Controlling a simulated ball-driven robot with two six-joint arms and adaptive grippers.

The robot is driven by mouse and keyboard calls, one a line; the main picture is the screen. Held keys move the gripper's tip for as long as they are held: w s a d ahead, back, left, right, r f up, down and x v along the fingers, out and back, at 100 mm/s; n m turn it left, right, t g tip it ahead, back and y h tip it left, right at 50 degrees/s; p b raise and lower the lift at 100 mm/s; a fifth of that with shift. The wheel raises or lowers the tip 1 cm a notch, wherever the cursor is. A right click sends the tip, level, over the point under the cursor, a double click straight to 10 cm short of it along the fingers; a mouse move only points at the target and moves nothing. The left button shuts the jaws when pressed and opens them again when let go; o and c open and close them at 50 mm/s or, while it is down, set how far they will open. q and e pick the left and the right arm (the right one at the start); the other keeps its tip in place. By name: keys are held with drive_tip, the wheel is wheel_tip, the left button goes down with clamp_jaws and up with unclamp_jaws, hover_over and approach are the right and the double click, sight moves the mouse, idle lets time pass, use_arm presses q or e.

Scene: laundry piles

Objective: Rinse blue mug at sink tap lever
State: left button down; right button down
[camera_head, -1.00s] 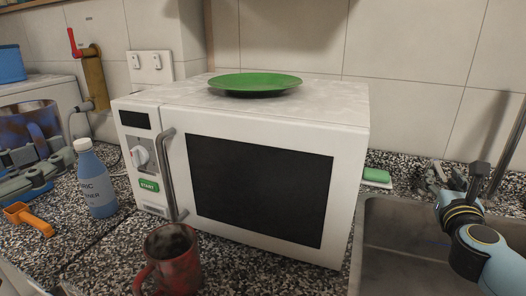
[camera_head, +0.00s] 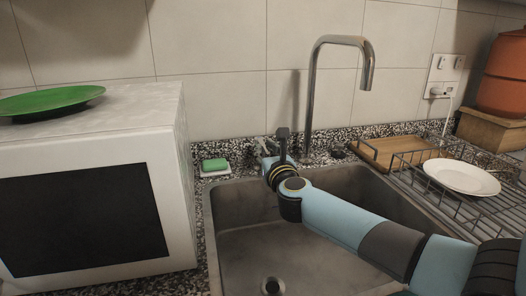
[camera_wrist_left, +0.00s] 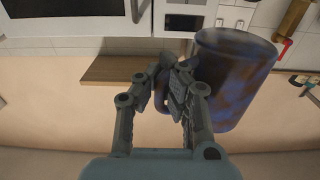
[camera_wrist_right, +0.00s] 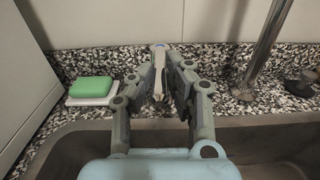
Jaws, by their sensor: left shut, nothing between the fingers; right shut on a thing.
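The dark blue, mottled mug (camera_wrist_left: 235,80) shows large in the left wrist view, just right of my left gripper (camera_wrist_left: 172,65). That gripper is shut with nothing between its fingers. Whether it touches the mug is unclear. The curved metal tap (camera_head: 312,95) stands behind the sink (camera_head: 245,245); no water shows from its spout. My right gripper (camera_head: 270,155) is at the sink's back edge, left of the tap. In the right wrist view it is shut on a slim pale thing (camera_wrist_right: 158,72); I cannot tell whether this is the tap lever.
A green sponge (camera_head: 215,164) lies left of my right gripper. The white microwave (camera_head: 145,115) with a green plate (camera_head: 50,100) on top stands left of the sink. A dish rack (camera_head: 425,195) with a white plate (camera_head: 462,177) is at the right. The sink bottom looks clear.

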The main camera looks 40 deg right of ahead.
drive_tip(key=shift+a, duration=0.1)
drive_tip(key=m+g+h, duration=0.1)
drive_tip(key=a+m+g+h, duration=0.1)
drive_tip(key=shift+w+h, duration=0.4)
drive_tip(key=c, duration=1.3)
unclamp_jaws()
drive_tip(key=v, duration=1.2)
drive_tip(key=shift+a, duration=0.1)
